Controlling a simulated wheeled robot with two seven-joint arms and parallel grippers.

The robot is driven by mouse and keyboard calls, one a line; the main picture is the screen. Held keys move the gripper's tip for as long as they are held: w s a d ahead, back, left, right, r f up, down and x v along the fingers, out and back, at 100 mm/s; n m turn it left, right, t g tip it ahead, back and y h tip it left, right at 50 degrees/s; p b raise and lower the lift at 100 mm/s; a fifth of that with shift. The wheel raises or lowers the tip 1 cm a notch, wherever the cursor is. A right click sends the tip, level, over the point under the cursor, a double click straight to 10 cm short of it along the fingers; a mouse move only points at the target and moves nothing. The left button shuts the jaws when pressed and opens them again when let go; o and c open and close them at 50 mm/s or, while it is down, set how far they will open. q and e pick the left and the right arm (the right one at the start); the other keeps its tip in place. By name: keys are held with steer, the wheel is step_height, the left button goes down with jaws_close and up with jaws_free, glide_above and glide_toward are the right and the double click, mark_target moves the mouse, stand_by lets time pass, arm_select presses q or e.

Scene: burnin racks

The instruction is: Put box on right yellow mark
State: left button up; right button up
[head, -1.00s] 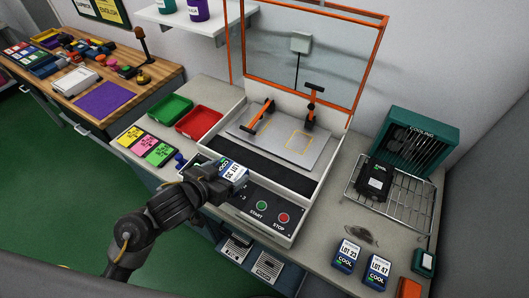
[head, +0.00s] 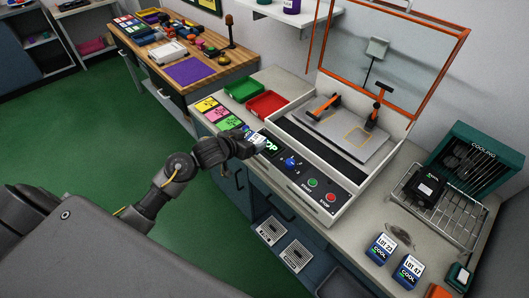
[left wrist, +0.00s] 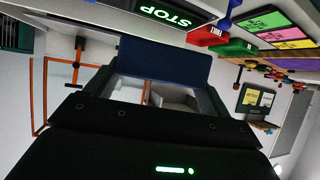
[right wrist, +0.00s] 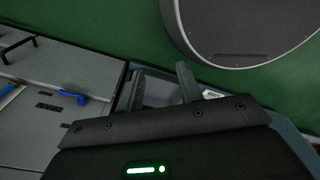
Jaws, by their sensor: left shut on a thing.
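My left gripper (head: 252,147) is shut on a small blue box with a white label (head: 259,138), held near the left end of the fixture's control panel. In the left wrist view the box's dark blue side (left wrist: 165,62) spans the fingers. The metal plate (head: 372,151) in the orange-framed fixture carries yellow outlines. The right yellow mark (head: 350,141) shows empty; the left one is mostly hidden by a clamp. My right gripper (right wrist: 160,88) is outside the head view; in its own view its fingers are apart, with nothing seen between them.
Two black-and-orange clamps (head: 379,110) stand on the plate, and an orange-framed guard (head: 390,50) rises behind it. A dark belt strip lies before the plate. Red (head: 267,104) and green trays stand left. Two blue boxes (head: 381,248) and a cooling rack (head: 455,207) are right.

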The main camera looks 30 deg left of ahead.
arm_select(q)
steer(key=w+a+r+n+y, duration=0.1)
steer(key=w+a+n+y, duration=0.15)
steer(key=a, duration=0.75)
steer(key=w+a+r+n+y, duration=0.2)
steer(key=w+a, duration=0.2)
steer(key=a, duration=0.7)
steer(key=s+a+r+n+g+y, duration=0.25)
steer(key=s+a+n+y, duration=0.2)
steer(key=a, duration=0.55)
steer(key=s+d+r+m+t+h+b, duration=0.1)
steer(key=d+r+m+h+b, duration=0.1)
steer(key=d, duration=1.1)
steer(key=s+d+r+m+h+b, duration=0.2)
steer(key=d+r+b, duration=0.2)
steer(key=d, duration=0.9)
steer(key=s+d+r+m+t+h+b, duration=0.1)
steer(key=d+r+m+h+b, duration=0.2)
steer(key=d, duration=1)
step_height(320, 180, up, 2)
steer(key=shift+s+d+t, duration=0.15)
steer(key=shift+d+t, duration=0.1)
steer(key=shift+t, duration=0.1)
arm_select(e)
step_height(320, 180, down, 9)
steer(key=shift+s, duration=0.45)
